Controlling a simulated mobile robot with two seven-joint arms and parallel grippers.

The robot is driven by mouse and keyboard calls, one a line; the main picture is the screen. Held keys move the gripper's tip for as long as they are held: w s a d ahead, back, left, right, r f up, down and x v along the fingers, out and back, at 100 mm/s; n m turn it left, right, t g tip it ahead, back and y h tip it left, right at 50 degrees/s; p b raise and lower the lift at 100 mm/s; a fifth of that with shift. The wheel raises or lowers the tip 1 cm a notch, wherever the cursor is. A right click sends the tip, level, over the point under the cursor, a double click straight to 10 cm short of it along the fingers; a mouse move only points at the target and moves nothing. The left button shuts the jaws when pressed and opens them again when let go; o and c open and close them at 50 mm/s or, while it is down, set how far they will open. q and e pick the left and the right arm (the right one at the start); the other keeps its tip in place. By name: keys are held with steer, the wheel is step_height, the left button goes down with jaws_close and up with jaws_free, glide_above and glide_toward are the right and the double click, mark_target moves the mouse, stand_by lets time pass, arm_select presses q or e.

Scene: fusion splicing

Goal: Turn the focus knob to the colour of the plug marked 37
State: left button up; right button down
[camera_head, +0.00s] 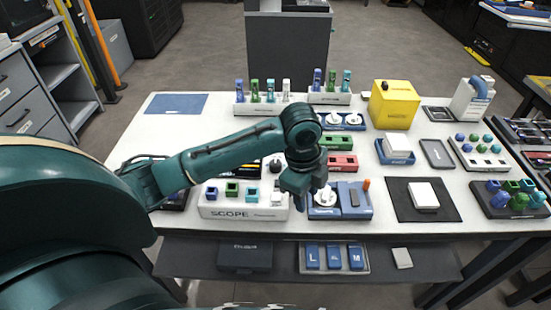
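Upright plugs in blue, green, teal and white stand in a rear rack (243,106); no number 37 is readable. My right gripper is not in view.
A second plug rack (318,98) and a yellow box (395,104) stand at the back. A black mat (400,208) with a white block lies at right. Red (343,162) and green trays sit behind the gripper. A lower shelf (190,258) runs along the front.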

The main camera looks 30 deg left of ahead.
arm_select(q)
steer(key=m+g+y, duration=0.1)
steer(key=m, duration=0.1)
glide_toward(275, 163)
step_height(275, 163, down, 9)
steer(key=shift+w+d+r, duration=0.1)
steer(key=shift+w+r, duration=0.05)
steer(key=c, duration=0.7)
